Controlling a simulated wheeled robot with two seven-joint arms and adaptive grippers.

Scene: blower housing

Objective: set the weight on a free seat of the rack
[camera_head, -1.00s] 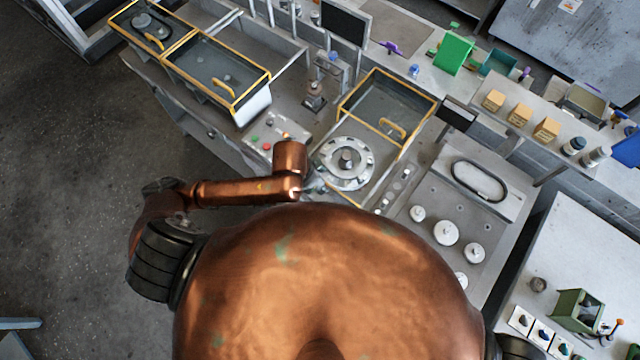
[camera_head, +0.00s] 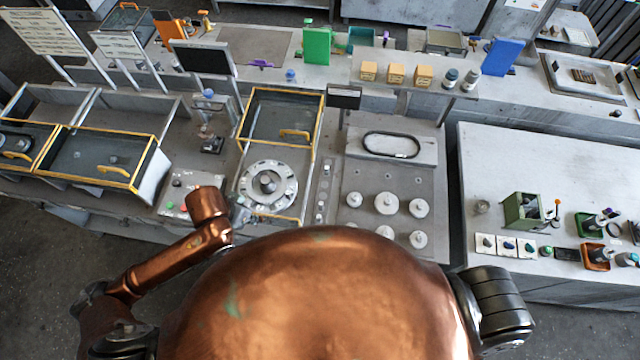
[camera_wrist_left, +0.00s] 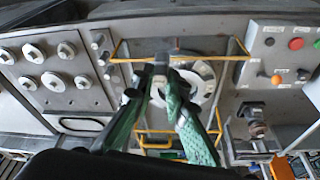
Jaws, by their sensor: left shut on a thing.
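My left gripper (camera_head: 240,212) is at the front left edge of the round grey-white ring fixture (camera_head: 268,186), mostly hidden behind my copper arm in the head view. In the left wrist view its green fingers (camera_wrist_left: 166,78) are closed together on a small dark grey piece (camera_wrist_left: 161,60), which I take as the weight; its shape is hard to make out. The rack appears to be the grey panel (camera_head: 372,183) right of the ring, bearing several white round discs (camera_head: 387,203). I cannot tell which seat is free. My right gripper is out of view.
A yellow-framed guard (camera_head: 281,115) stands open behind the ring. A button panel (camera_head: 185,192) lies to its left and a strip of small knobs (camera_head: 323,190) to its right. A white table (camera_head: 560,165) with a green device (camera_head: 522,210) stands at the right.

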